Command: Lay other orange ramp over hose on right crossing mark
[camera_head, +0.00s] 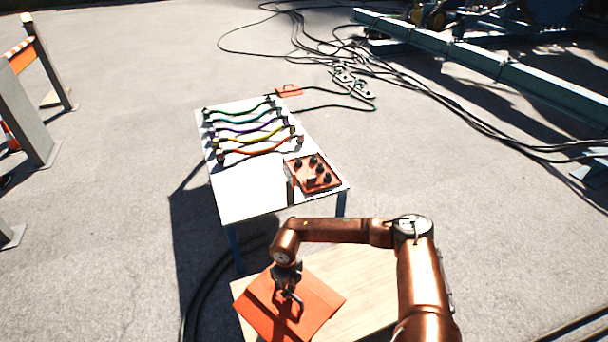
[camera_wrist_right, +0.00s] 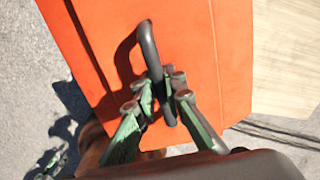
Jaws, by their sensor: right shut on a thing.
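An orange ramp (camera_head: 318,290) with a dark loop handle (camera_wrist_right: 148,48) lies at the wooden board (camera_head: 372,272), at the bottom of the head view. My right gripper (camera_head: 287,292) is over it, and in the wrist view its fingers (camera_wrist_right: 160,100) are shut on the handle. I cannot tell whether the ramp is touching the board. Another orange ramp (camera_head: 289,91) with a handle is on the ground beyond the white table. A dark hose (camera_head: 205,290) curves on the ground left of the board. I cannot make out a crossing mark. My left gripper is out of view.
The white table (camera_head: 245,190) ahead carries several coloured cables (camera_head: 250,140) and a red box (camera_head: 313,173) with black knobs. Black cables (camera_head: 320,50) tangle on the ground behind. A long teal beam (camera_head: 480,58) lies at right. Barriers (camera_head: 35,110) stand at left; open pavement (camera_head: 110,240) lies between.

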